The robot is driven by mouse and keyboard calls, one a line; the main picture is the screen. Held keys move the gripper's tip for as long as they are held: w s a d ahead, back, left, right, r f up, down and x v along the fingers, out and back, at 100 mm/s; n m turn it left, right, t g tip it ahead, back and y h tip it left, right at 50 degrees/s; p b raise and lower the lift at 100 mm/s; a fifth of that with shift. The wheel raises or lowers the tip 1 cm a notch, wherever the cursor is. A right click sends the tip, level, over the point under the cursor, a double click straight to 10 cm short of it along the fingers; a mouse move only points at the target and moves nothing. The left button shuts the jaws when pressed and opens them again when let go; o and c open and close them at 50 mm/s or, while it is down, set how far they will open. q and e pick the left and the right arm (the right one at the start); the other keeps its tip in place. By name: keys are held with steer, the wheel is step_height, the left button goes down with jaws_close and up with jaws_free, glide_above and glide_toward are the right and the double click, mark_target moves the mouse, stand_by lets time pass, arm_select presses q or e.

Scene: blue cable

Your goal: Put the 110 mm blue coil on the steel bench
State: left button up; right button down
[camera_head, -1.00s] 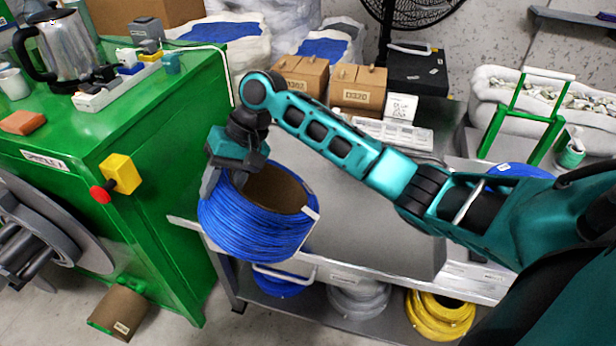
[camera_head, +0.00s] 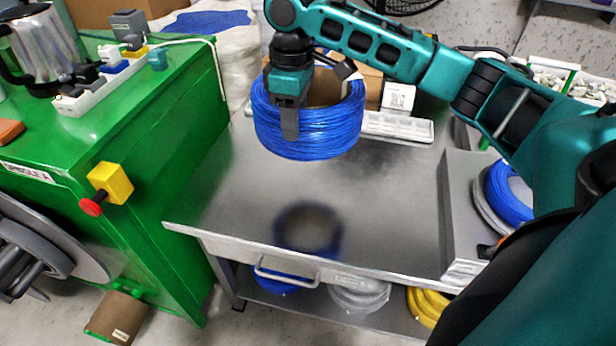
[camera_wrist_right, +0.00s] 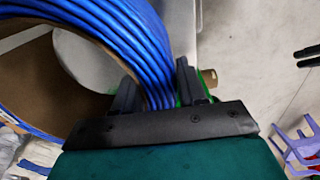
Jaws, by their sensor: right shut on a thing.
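The blue coil (camera_head: 330,135), wound around a brown cardboard core, hangs in my right gripper (camera_head: 289,122). The gripper is shut on the coil's left side wall, with one finger showing on the outside. In the right wrist view the blue windings (camera_wrist_right: 125,35) run between the two fingers (camera_wrist_right: 158,88). The coil is roughly upright and held above the steel bench (camera_head: 390,215), apart from it. A dark round reflection or shadow shows on the bench top below it. My left gripper is not in view.
The bench top is clear in the middle and front. A white tray (camera_head: 400,128) lies at its back. Another blue coil (camera_head: 510,192) is at the right. A green machine (camera_head: 150,140) stands at the left. Coils, including a yellow one (camera_head: 428,305), lie on the shelf below.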

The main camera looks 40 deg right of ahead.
step_height(320, 180, down, 20)
steer(key=b, duration=0.3)
steer(key=shift+d+r, duration=0.1)
steer(key=shift+r, duration=0.1)
steer(key=c, duration=0.6)
jaws_free()
steer(key=shift+s+f, duration=0.1)
